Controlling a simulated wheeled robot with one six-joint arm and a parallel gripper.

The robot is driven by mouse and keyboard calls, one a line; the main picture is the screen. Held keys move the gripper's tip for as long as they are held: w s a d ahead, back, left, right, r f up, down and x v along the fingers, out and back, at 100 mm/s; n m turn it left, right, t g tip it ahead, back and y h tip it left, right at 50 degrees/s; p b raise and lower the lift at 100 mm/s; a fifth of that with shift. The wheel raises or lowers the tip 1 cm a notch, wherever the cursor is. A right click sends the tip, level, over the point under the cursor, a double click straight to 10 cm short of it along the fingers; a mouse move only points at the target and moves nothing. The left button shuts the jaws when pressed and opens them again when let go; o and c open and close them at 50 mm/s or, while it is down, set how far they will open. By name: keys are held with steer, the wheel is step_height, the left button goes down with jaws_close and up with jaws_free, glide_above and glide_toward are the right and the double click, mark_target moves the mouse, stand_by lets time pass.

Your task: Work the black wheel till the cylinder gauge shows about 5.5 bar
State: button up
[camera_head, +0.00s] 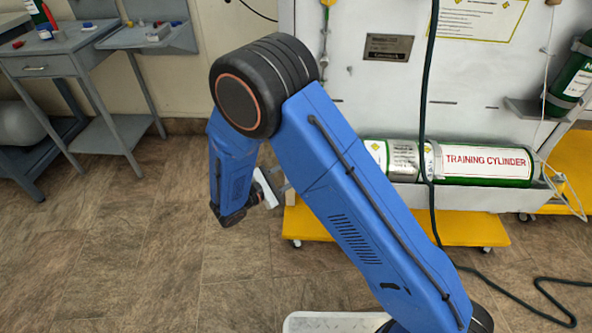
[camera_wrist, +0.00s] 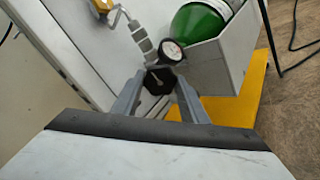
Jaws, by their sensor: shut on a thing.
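The black wheel (camera_wrist: 158,80) sits between the two grey fingers of my gripper (camera_wrist: 159,92) in the wrist view, and the fingers are shut on it. The cylinder gauge (camera_wrist: 171,50), a small round white dial with a dark rim, is just beyond the wheel. Its needle and numbers are too small to read. The green end of the cylinder (camera_wrist: 200,22) lies behind it. In the head view the training cylinder (camera_head: 485,162) lies along the white panel. My gripper (camera_head: 280,186) shows partly there, at the panel's left side; my arm hides the wheel and gauge.
A metal fitting with a grey hose (camera_wrist: 140,35) is close to the left of the gauge. A white trough (camera_wrist: 222,68) holds the cylinder. A dark green hose (camera_head: 428,100) hangs before the panel. A grey workbench (camera_head: 60,45) stands left; the floor between is clear.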

steer(key=shift+m, duration=0.6)
steer(key=o, duration=1)
steer(key=shift+o, duration=0.2)
steer(key=shift+s+a, duration=0.1)
steer(key=v, duration=1.7)
steer(key=shift+s+a, duration=0.1)
